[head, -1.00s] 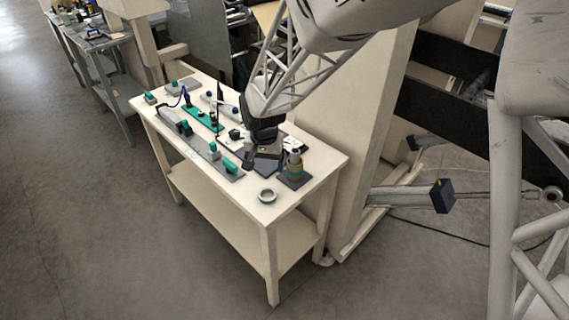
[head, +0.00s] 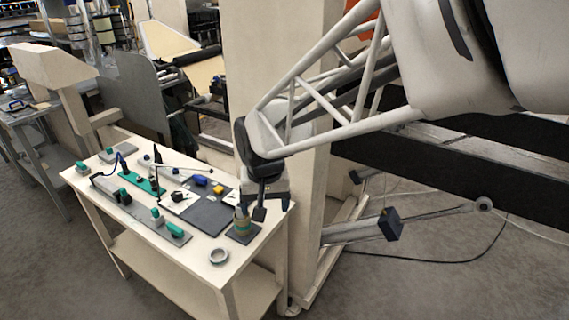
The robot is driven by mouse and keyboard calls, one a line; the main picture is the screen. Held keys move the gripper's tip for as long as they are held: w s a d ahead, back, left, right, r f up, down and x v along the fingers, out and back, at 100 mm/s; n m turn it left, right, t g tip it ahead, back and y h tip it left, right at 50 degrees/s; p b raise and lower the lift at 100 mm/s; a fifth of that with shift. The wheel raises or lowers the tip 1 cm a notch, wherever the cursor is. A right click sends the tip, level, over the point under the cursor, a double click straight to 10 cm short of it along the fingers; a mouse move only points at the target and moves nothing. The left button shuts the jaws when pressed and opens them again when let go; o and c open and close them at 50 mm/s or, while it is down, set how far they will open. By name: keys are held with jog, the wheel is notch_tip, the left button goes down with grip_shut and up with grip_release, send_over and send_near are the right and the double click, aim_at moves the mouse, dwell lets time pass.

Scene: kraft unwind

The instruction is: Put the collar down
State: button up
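A pale grey ring (head: 219,257), which looks like a collar, lies flat near the front edge of the cream table (head: 203,280). A short post with green and tan bands (head: 242,220) stands on a dark square base at the table's right end. My gripper (head: 260,212) points down just right of the post, close to it in the picture. The gripper is small and dark here; I cannot tell whether its fingers are open, or whether anything is between them. The ring is apart from the gripper.
A dark mat (head: 208,213) holds a yellow block (head: 218,188) and a blue piece (head: 201,180). Green-handled clamps (head: 175,229) sit on a grey strip along the front. A cream upright (head: 262,80) stands behind the table. The front right tabletop is mostly bare.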

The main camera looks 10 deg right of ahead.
jog(key=s+d+r, duration=0.2)
jog(key=s+d, duration=0.3)
jog(key=s, duration=0.3)
jog(key=s+d+r+t, duration=0.1)
jog(key=s+d+r, duration=0.2)
jog(key=s, duration=0.6)
jog(key=shift+d+r+n, duration=0.35)
jog(key=shift+d+n, duration=0.05)
jog(key=shift+d, duration=0.6)
